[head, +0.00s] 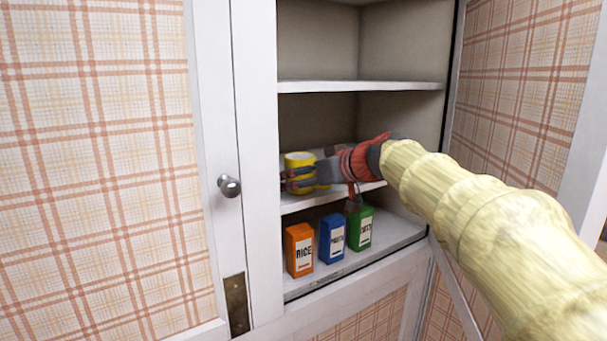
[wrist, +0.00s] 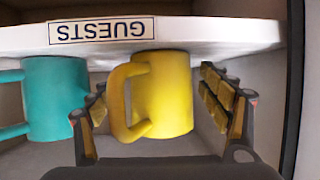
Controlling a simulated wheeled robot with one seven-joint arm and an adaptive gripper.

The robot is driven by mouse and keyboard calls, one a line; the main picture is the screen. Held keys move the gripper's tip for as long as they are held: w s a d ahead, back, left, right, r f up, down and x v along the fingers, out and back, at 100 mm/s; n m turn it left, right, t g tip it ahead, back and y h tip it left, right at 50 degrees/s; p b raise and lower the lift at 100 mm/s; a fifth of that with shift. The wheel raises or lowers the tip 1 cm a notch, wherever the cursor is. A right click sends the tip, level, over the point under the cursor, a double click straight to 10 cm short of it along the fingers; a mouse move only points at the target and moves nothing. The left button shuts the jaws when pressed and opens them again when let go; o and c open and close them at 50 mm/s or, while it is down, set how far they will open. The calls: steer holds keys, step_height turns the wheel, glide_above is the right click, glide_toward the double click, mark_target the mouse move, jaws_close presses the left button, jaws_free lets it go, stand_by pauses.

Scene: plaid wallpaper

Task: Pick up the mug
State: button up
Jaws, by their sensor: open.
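A yellow mug (head: 297,159) stands on the middle shelf of the cupboard, near its left side. In the wrist view the yellow mug (wrist: 165,95) is between the two fingers, its handle towards the left finger. My gripper (head: 287,180) is open at the mug, with its fingers reaching across the mug in the head view. In the wrist view the left finger of my gripper (wrist: 152,85) is close to the handle, and a gap shows between the mug and the right finger. I cannot tell whether either finger touches.
A teal mug (wrist: 55,95) stands close beside the left finger. A shelf edge (wrist: 200,33) bears an upside-down "GUESTS" label (wrist: 101,30). Orange (head: 299,250), blue (head: 332,238) and green (head: 360,229) boxes stand on the shelf below. The upper shelf (head: 350,87) looks empty.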

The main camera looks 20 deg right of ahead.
steer(key=shift+s, duration=0.1)
steer(key=shift+c, duration=0.3)
steer(key=c, duration=1.4)
steer(key=shift+r, duration=0.1)
steer(key=shift+r, duration=0.1)
